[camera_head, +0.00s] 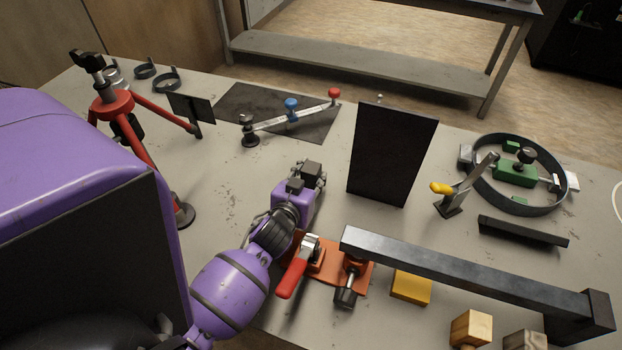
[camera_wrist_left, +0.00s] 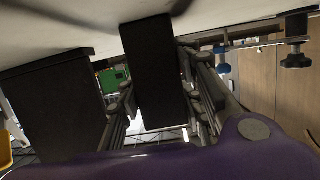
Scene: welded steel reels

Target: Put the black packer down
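My left gripper (camera_head: 312,172) is over the middle of the table, left of a standing black plate. Its fingers (camera_wrist_left: 160,95) stand on both sides of a dark block, the black packer (camera_wrist_left: 154,70), and appear shut on it. In the head view the packer shows only as a small dark end at the fingertips. In the wrist view, which has the table at the top, the packer's far end is close to the table surface (camera_wrist_left: 90,28) with a shadow beside it. Whether it touches is not clear. My right gripper is not in view.
The standing black plate (camera_head: 392,155) is right of the gripper. An orange clamp base (camera_head: 325,262) with a red handle (camera_head: 291,279) and a steel bar (camera_head: 465,272) lie in front. A dark mat (camera_head: 262,108) holds a bar with knobs. Bare table lies left of the gripper.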

